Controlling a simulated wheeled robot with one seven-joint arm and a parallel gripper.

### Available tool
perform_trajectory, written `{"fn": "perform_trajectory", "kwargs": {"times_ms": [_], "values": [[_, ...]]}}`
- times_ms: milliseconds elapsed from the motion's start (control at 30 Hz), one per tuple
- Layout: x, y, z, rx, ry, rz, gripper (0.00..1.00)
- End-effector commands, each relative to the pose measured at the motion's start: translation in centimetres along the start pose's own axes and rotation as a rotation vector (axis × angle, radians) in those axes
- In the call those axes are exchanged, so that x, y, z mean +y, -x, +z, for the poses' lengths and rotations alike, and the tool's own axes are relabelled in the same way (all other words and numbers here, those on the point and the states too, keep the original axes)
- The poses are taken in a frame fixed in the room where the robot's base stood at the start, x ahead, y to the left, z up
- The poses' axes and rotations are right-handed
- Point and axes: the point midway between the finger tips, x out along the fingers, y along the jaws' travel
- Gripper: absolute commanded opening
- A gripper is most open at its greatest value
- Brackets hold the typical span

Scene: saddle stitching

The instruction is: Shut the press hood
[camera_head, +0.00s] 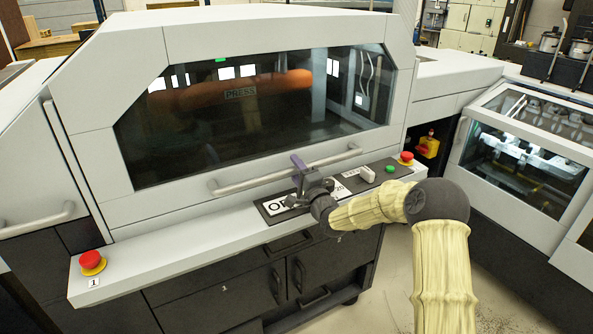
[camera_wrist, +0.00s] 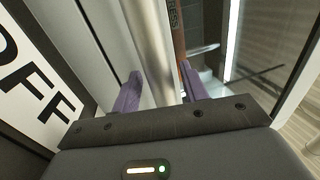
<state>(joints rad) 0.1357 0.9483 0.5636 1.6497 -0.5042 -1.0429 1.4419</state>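The press hood (camera_head: 130,213) is a light grey cover with a large dark window marked PRESS. Its lower edge sits low along the front ledge, and I see no clear gap there. A long metal handle (camera_head: 250,184) runs across the hood's lower front; it also shows as a bar in the wrist view (camera_wrist: 150,50). My gripper (camera_head: 298,167) is at the handle, right of its middle. In the wrist view my purple fingers (camera_wrist: 160,90) stand on either side of the bar, open, with a small space beside it.
The front ledge (camera_head: 150,262) carries red stop buttons (camera_head: 91,260) (camera_head: 406,157), a green button (camera_head: 390,169) and an OFF label (camera_head: 280,205). Dark cabinets (camera_head: 225,292) stand below. Another windowed machine (camera_head: 520,150) is at the right, with bare floor (camera_head: 390,285) between.

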Motion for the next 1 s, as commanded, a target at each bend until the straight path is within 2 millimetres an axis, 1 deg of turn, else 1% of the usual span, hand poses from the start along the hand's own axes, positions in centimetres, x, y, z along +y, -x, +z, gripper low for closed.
{"fn": "perform_trajectory", "kwargs": {"times_ms": [167,267,367,667,1000], "values": [[0.1,0.3,-0.1,0.001,0.000,0.002,0.44],[0.2,0.9,-0.1,0.001,0.001,0.003,0.44],[0.2,2.1,-0.2,0.002,0.001,0.002,0.44],[0.2,6.8,-0.2,0.002,0.000,0.002,0.44],[0.2,12.9,-0.2,0.003,0.000,0.002,0.44]]}}
